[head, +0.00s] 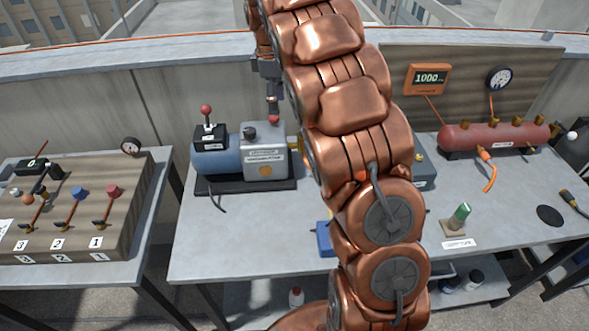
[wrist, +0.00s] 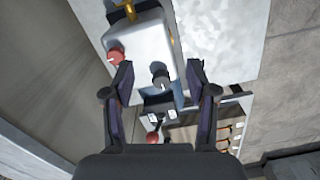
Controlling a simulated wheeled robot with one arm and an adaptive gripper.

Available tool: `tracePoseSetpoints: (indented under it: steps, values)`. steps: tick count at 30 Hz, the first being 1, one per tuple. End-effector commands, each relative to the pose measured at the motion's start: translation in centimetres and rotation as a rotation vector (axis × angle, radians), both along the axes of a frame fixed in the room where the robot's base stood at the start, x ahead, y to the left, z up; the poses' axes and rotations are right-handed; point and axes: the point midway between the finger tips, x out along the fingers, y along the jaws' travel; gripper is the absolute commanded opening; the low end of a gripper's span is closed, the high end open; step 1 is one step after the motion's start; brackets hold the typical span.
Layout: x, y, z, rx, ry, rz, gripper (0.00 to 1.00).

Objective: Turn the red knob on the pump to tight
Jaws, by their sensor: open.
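The pump (head: 264,157) stands on the middle bench, a grey box joined to a blue motor (head: 214,160). Its red knob (head: 274,118) is on the top, partly hidden below my gripper (head: 271,100). In the wrist view the pump (wrist: 146,37) shows the red knob (wrist: 116,57) with a white mark at its left edge, and a black knob (wrist: 160,77) nearer the middle. My gripper (wrist: 160,72) is open and empty. Its fingers straddle the black knob's side in the picture; the red knob lies just outside the left fingertip. I cannot tell the height gap.
A red-ball lever (head: 206,110) rises from the switch box on the motor. A left table holds a valve panel (head: 75,210). To the right are a red manifold (head: 495,137), an orange gauge (head: 428,79) and a green-topped item (head: 461,215). My arm hides the bench middle.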

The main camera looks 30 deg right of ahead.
Motion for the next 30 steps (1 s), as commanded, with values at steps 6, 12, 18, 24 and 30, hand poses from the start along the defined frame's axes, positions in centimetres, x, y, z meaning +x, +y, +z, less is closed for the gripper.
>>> tracePoseSetpoints:
  steps: [6,12,18,24,30]
  values:
    - [-2.3,0.7,0.4,-0.007,0.002,-0.081,0.57]
    - [-4.5,1.4,0.5,-0.010,0.007,-0.156,0.57]
    - [-6.7,2.1,0.5,-0.015,0.012,-0.228,0.57]
    - [-9.0,2.8,0.6,-0.018,0.012,-0.296,0.57]
    - [-11.4,3.6,0.4,-0.019,0.016,-0.364,0.57]
